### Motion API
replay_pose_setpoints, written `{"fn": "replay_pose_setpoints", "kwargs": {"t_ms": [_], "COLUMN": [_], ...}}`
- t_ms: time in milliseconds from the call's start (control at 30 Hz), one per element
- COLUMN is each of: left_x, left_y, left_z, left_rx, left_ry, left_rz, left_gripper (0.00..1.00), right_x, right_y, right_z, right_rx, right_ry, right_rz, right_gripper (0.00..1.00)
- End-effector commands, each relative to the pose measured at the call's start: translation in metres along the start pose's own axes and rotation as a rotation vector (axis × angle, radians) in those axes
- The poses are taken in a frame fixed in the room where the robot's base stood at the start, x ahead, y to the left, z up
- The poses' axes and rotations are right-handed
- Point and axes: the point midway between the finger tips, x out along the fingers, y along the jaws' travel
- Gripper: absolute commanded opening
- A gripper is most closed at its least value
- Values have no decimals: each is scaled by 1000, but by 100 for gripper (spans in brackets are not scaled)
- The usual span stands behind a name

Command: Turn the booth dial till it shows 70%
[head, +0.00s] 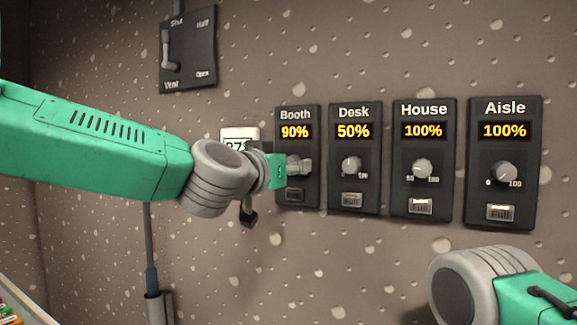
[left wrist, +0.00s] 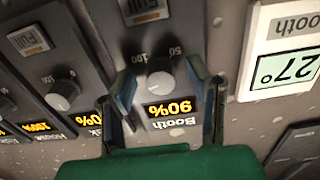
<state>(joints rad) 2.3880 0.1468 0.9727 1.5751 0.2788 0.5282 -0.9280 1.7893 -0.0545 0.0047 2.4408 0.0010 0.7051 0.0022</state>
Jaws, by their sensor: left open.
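The Booth panel (head: 311,196) is on the wall, leftmost of the row of dial panels. Its display (head: 295,132) reads 90%, and it also shows upside down in the left wrist view (left wrist: 169,109). The round grey booth dial (left wrist: 160,80) sits between the open fingers of my left gripper (left wrist: 165,75), with a finger on either side; I cannot tell whether they touch it. In the head view my left gripper (head: 297,167) covers most of that dial. My right arm shows at the lower right, but its gripper is not seen.
To the right are the Desk panel (head: 353,185) at 50%, the House panel (head: 422,185) at 100% and the Aisle panel (head: 504,150) at 100%. A 27° Booth display (left wrist: 281,68) is beside the Booth panel. A Shut/Vent lever panel (head: 190,50) is at upper left.

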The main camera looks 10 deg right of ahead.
Motion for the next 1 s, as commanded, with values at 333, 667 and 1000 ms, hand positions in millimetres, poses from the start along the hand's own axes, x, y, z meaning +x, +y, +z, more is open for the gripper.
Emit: {"fn": "replay_pose_setpoints", "kwargs": {"t_ms": [333,667,1000], "left_x": [0,0,0], "left_y": [0,0,0], "left_z": [0,0,1], "left_rx": [-2,-100,-385], "left_ry": [0,0,0], "left_rz": [0,-1,-2], "left_gripper": [0,0,0], "right_x": [0,3,9], "right_y": [0,0,0], "right_z": [0,0,0], "right_rx": [0,0,0], "right_ry": [0,0,0], "right_rz": [0,0,0], "right_gripper": [45,45,45]}}
